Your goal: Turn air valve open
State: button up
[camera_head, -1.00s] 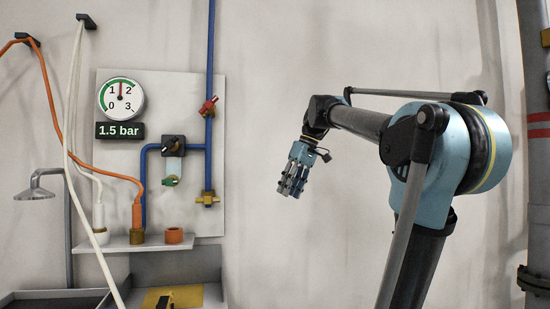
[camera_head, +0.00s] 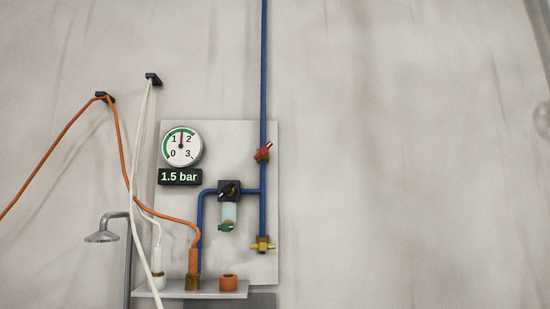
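A small red-handled valve (camera_head: 263,152) sits on the vertical blue pipe (camera_head: 263,70), right of the gauge. Its handle lies slanted across the pipe. A yellow brass-coloured fitting (camera_head: 263,244) sits at the pipe's lower end. A black regulator (camera_head: 229,190) with a knob is on the side branch, with a clear bowl and a green fitting (camera_head: 227,227) beneath it. The frames do not label which of these is the air valve. The round gauge (camera_head: 182,146) has its needle near the middle, and the display (camera_head: 180,177) reads 1.5 bar. My gripper is out of view.
The parts are mounted on a pale wall panel (camera_head: 225,135). Orange (camera_head: 118,140) and white (camera_head: 143,130) hoses hang from wall hooks at left. A shelf (camera_head: 205,289) holds an orange cup (camera_head: 229,282). A shower-like head (camera_head: 103,237) stands left. The wall to the right is clear.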

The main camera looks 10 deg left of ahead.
aim_at(264, 150)
jog(key=z, duration=1.35)
jog(key=k, duration=2.85)
jog(key=u, duration=0.85)
jog(key=i, duration=1)
jog(key=z, duration=0.1)
